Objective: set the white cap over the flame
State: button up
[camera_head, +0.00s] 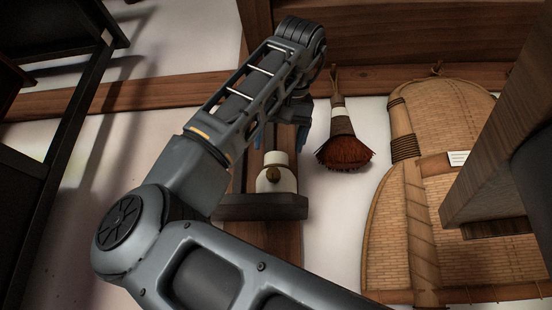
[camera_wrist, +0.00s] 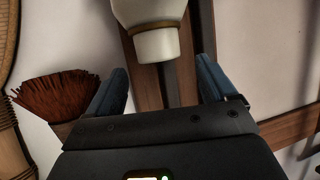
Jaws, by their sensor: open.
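A white rounded vessel (camera_head: 270,184) with a round brass-coloured piece on its front stands upright on a small dark wall shelf (camera_head: 262,207). A white cylindrical part that looks like the cap (camera_head: 275,158) sits on its top. In the wrist view, this cap (camera_wrist: 157,45) meets the vessel (camera_wrist: 148,9) at a thin brown band. No flame shows in either view. My gripper (camera_head: 280,138) is just above the cap, with its blue fingers apart. In the wrist view, my gripper (camera_wrist: 161,76) is empty, with the cap ahead between the fingers' lines. I cannot tell whether they touch it.
A reddish-brown brush (camera_head: 343,150) hangs right of the shelf; it shows left in the wrist view (camera_wrist: 55,95). A large woven basket tray (camera_head: 450,110) hangs farther right. A wooden piece (camera_head: 500,175) juts in at the right. Dark furniture (camera_head: 60,150) stands left.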

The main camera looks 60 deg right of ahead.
jog(key=v, duration=0.5)
jog(key=shift+s+a+r, duration=0.15)
jog(key=shift+a, duration=0.1)
jog(key=shift+a, duration=0.1)
dwell(0.3)
